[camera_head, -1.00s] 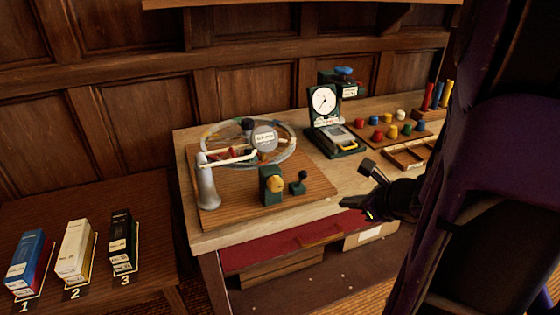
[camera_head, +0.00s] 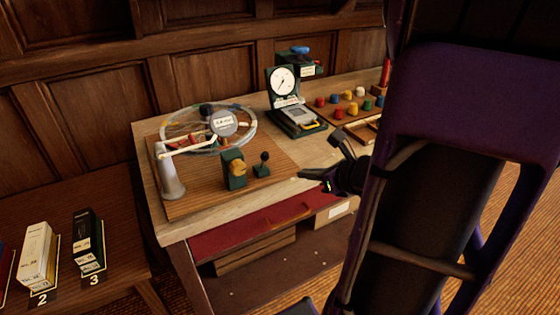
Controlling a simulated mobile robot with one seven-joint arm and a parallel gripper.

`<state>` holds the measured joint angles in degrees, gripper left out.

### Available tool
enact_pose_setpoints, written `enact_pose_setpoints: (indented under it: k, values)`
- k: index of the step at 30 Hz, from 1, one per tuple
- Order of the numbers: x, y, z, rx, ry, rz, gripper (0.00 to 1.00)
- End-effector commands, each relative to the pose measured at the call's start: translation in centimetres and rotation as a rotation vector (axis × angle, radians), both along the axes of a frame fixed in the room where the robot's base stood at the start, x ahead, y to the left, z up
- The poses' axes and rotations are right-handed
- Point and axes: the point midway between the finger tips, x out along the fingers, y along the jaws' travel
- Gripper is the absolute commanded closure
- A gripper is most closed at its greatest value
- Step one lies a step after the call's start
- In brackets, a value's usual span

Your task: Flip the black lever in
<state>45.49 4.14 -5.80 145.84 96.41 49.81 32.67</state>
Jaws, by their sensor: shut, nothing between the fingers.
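The black lever (camera_head: 264,158) is a short stick with a round black knob, on a small dark green base (camera_head: 262,171). It stands near the front right of a brown wooden board (camera_head: 197,200). The stick looks roughly upright. My gripper (camera_head: 312,178) is black and shut, with nothing held. It is to the right of the lever, near the table's front edge, with a gap between them. Part of the gripper is hidden behind my arm.
Behind are a wire-ring device (camera_head: 245,130), a dial gauge (camera_head: 283,82) and several coloured pegs (camera_head: 349,95). Boxes stand on the left table (camera_head: 110,200). A red shelf (camera_head: 235,238) lies below.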

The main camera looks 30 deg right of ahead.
Motion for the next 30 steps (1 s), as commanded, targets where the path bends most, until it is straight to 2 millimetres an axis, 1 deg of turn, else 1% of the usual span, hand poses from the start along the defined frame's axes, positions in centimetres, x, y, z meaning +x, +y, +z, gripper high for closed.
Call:
enact_pose_setpoints:
  k: [1,6,14,15,16,21,25,30]
  values:
    - [0.5,0.2,-0.8,0.000,0.000,0.004,1.00]
    - [3.3,0.8,-2.8,0.000,0.000,0.006,1.00]
    - [7.9,1.7,-5.5,0.001,0.000,0.005,1.00]
    - [8.6,1.8,-4.6,0.001,-0.001,0.004,1.00]
    - [9.0,1.9,-4.3,-0.001,0.000,0.004,1.00]
    - [10.8,2.3,-4.0,0.000,0.001,0.002,1.00]
    - [11.4,2.5,-3.9,0.000,0.000,0.002,1.00]
    - [11.5,2.5,-3.9,0.001,0.000,0.001,1.00]
